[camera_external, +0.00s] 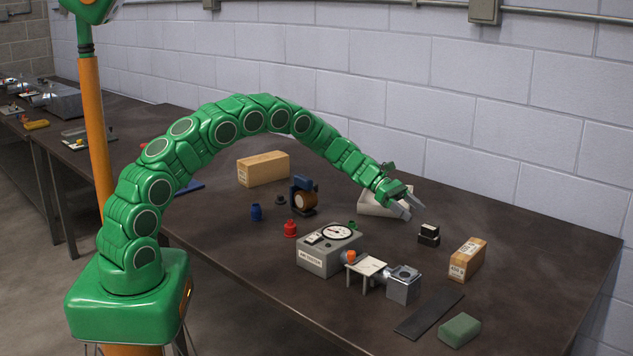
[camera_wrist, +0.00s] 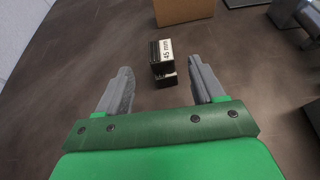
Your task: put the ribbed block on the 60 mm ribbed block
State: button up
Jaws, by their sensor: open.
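A black ribbed block with a pale "45 mm" label (camera_wrist: 161,48) sits on another dark block (camera_wrist: 165,80), slightly turned relative to it. The same small stack stands on the bench in the external view, the upper block (camera_external: 429,230) over the lower block (camera_external: 428,241). No 60 mm label is readable on the lower block; its top is mostly hidden. My gripper (camera_external: 414,210) is open and empty, in the air just left of and behind the stack. In the wrist view, the stack shows ahead between my gripper's (camera_wrist: 160,65) two spread fingers, apart from both.
A labelled tan box (camera_external: 467,260) stands right of the stack. Bare bench surrounds the stack.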

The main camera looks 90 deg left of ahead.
jog(key=v, duration=0.3)
jog(key=shift+s+a+r, duration=0.1)
jog(key=shift+s+a, duration=0.1)
jog(key=shift+s, duration=0.05)
jog(key=s+d+r+m+g+y, duration=0.1)
jog(key=s+d+r+m+g, duration=0.45)
jog(key=s+d, duration=0.65)
jog(key=s+d+r+m+g+y, duration=0.25)
jog(key=s+d+r+m, duration=0.5)
jog(key=s+d, duration=0.5)
jog(key=s+d+r+m+g+y, duration=0.1)
jog(key=s+m, duration=0.6)
jog(key=s, duration=0.9)
jog(key=s+d+r+m+g+y, duration=0.1)
jog(key=s+d+m+y, duration=0.3)
jog(key=s, duration=1.1)
jog(key=m+g+y, duration=0.1)
jog(key=m, duration=0.2)
jog(key=shift+s+d, duration=0.3)
jog(key=shift+s, duration=0.05)
